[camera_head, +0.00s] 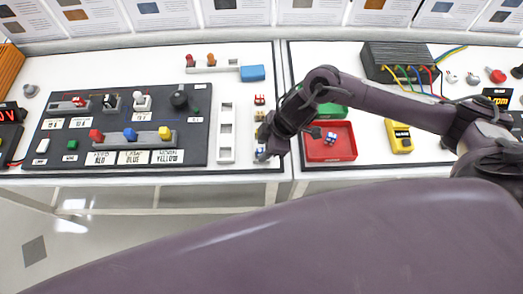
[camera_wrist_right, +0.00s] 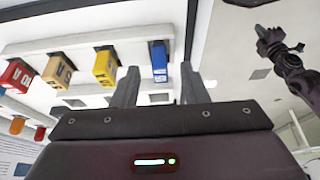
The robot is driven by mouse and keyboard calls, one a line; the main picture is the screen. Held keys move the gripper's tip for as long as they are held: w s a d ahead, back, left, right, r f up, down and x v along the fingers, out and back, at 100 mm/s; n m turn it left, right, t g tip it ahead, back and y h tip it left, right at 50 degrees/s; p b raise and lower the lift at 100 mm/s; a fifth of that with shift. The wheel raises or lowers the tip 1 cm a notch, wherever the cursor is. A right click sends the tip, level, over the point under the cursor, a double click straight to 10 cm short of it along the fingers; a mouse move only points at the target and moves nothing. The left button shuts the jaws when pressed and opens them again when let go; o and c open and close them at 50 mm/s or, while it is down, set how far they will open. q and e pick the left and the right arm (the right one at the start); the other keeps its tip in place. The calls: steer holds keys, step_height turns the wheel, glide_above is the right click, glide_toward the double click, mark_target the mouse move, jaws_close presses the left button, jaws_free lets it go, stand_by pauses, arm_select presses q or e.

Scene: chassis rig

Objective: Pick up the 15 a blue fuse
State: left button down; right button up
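The blue fuse (camera_wrist_right: 159,62) stands at the end of a row of fuses in the right wrist view. My right gripper (camera_wrist_right: 158,88) is open, with one finger on each side of the blue fuse in that view. I cannot tell whether the fingers touch it. In the head view my right gripper (camera_head: 266,143) covers part of the row, and a bit of the blue fuse (camera_head: 261,154) shows beside it. A dark arm part, probably my left gripper (camera_wrist_right: 275,45), shows small in the wrist view; its fingers are unclear.
Yellow (camera_wrist_right: 105,67), tan (camera_wrist_right: 58,70) and red (camera_wrist_right: 17,76) fuses line up beside the blue one. A red tray (camera_head: 315,154) holds a small blue-and-white piece. A white slotted holder (camera_head: 226,145) and a dark switch panel (camera_head: 60,157) lie to the left.

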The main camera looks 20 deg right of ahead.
steer(key=shift+a+f, duration=0.1)
steer(key=shift+f, duration=0.1)
jaws_close()
arm_select(q)
steer(key=shift+w, duration=0.15)
steer(key=shift+w, duration=0.1)
arm_select(e)
steer(key=shift+r, duration=0.1)
